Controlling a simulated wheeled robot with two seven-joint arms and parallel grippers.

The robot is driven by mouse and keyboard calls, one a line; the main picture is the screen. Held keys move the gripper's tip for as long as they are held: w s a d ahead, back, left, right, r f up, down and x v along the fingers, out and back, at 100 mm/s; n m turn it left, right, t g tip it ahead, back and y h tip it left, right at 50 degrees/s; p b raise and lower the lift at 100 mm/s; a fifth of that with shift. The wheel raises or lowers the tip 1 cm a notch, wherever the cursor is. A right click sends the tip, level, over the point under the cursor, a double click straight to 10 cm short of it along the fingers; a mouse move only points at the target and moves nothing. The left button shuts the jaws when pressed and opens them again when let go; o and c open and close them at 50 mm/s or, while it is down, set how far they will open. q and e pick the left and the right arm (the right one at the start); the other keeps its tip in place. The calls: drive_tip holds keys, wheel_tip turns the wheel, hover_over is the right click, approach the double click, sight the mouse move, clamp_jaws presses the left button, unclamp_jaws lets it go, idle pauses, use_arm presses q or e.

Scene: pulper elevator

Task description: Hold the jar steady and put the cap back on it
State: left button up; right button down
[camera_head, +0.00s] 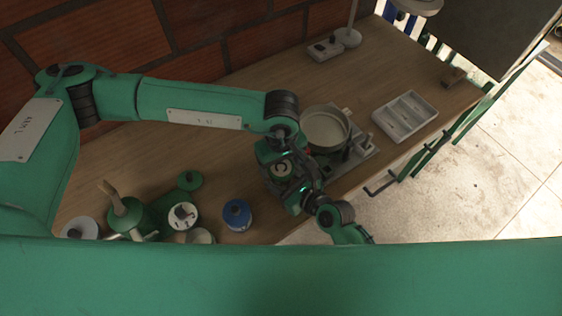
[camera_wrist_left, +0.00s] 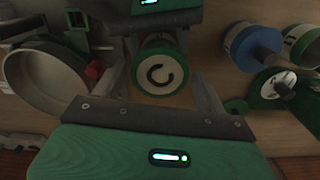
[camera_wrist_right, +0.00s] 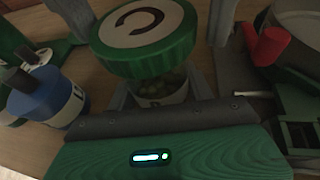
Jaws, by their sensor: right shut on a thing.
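The cap (camera_head: 281,168), green-rimmed with a white top marked C, sits over the jar between my grippers. It also shows in the left wrist view (camera_wrist_left: 159,71) and the right wrist view (camera_wrist_right: 143,32). My right gripper (camera_wrist_right: 163,90) is shut on the jar's sides. My left gripper (camera_head: 288,172) is around the cap, its fingers open, with a small gap on one side in the right wrist view.
A blue-lidded jar (camera_head: 237,214) and several green and white containers stand left on the wooden table. A round grey pan (camera_head: 325,128) on a machine is close beside my grippers. A grey tray (camera_head: 405,116) lies near the table's right edge.

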use_arm(q)
drive_tip(key=shift+o, duration=0.9)
wheel_tip(320, 180, up, 12)
use_arm(e)
drive_tip(key=shift+c, duration=2.4)
unclamp_jaws()
use_arm(q)
drive_tip(key=shift+f+b, duration=0.8)
use_arm(e)
drive_tip(key=v, duration=1.3)
drive_tip(key=shift+s+d, duration=0.25)
drive_tip(key=shift+d, duration=0.05)
